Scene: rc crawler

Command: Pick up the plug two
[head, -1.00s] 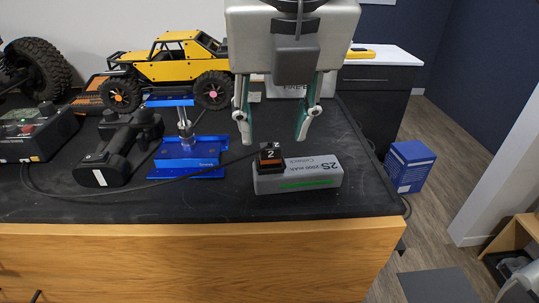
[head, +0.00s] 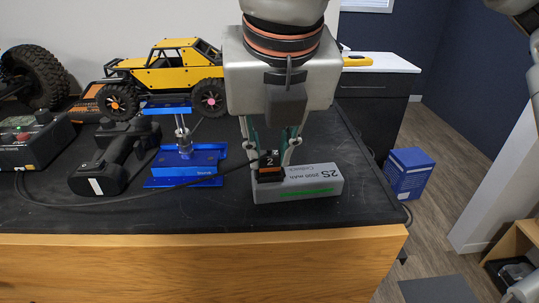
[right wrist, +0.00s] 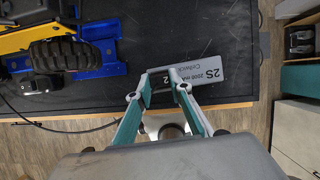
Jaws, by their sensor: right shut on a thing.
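Plug two (head: 269,173) is a small black plug with an orange band and a white "2". It sits at the left end of a grey 2S battery (head: 315,184) lying on the black bench mat, with a black cable trailing left from it. My right gripper (head: 270,160) points down from above with its teal-lined fingers on both sides of the plug, shut on it. In the right wrist view the fingertips (right wrist: 160,88) close around the plug beside the battery's lettering (right wrist: 205,66); the plug is mostly hidden there. My left gripper is out of view.
A blue stand (head: 188,166) is left of the plug, with a yellow crawler (head: 165,72) behind it. A black tool (head: 108,165) and a charger box (head: 32,140) stand further left. The mat's front edge is close to the battery.

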